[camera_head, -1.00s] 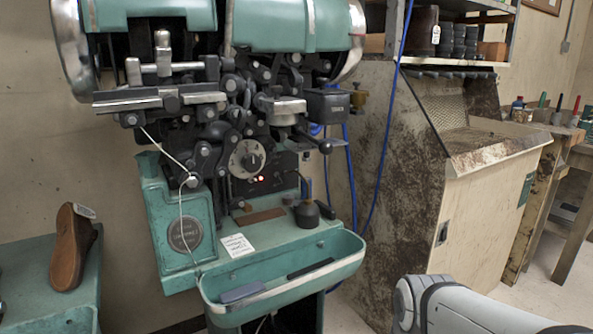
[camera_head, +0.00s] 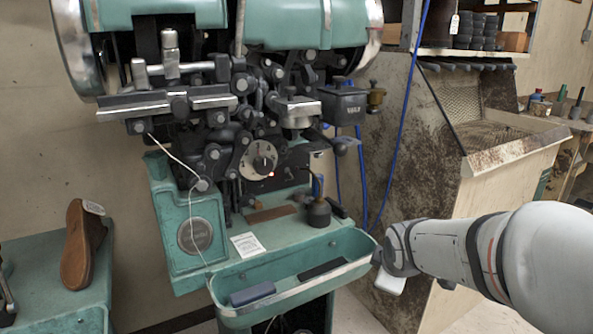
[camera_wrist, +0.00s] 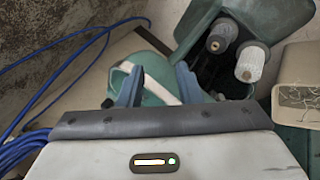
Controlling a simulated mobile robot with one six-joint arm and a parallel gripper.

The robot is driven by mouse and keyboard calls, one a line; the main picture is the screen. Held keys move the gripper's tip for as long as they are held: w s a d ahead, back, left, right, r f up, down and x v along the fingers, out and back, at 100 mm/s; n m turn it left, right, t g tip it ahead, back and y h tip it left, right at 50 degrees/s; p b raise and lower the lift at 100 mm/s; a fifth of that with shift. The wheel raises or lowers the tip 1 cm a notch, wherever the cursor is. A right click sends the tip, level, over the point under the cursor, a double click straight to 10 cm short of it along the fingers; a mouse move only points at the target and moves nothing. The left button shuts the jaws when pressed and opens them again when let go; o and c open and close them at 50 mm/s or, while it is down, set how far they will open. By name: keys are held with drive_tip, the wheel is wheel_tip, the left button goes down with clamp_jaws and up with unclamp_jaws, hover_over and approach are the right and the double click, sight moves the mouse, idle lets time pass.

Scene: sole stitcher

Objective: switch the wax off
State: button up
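The green stitching machine has a round grey dial (camera_head: 260,160) with a dark knob on its front. A small red light (camera_head: 271,174) glows at the dial's lower right. A dark box (camera_head: 343,105) with a small label, too blurred to read surely, sits at the machine's right. My gripper (camera_head: 388,283) is right of the green trough, low and well away from the dial and box. In the wrist view its two blue-grey fingers (camera_wrist: 158,84) stand apart with nothing held between them. The dial is not recognisable in the wrist view.
The green trough (camera_head: 300,284) juts out in front and holds two dark bars. Blue cables (camera_head: 392,130) hang right of the machine. A brown shoe form (camera_head: 82,245) stands at the left. A stained cabinet (camera_head: 425,190) stands behind my arm.

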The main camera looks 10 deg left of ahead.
drive_tip(key=w+a+r+n+t+y+p, duration=0.1)
drive_tip(key=w+a+r+n+t+y, duration=0.2)
drive_tip(key=w+a+n, duration=0.55)
drive_tip(key=n+t+y+p, duration=0.2)
drive_tip(key=n+y+p, duration=0.3)
drive_tip(key=n, duration=0.9)
approach(266, 176)
drive_tip(key=x, duration=0.8)
drive_tip(key=shift+w+a, duration=0.15)
drive_tip(key=shift+w, duration=0.1)
drive_tip(key=shift+w+a+f+p, duration=0.3)
drive_tip(key=shift+w+a, duration=0.05)
drive_tip(key=shift+w, duration=0.15)
clamp_jaws()
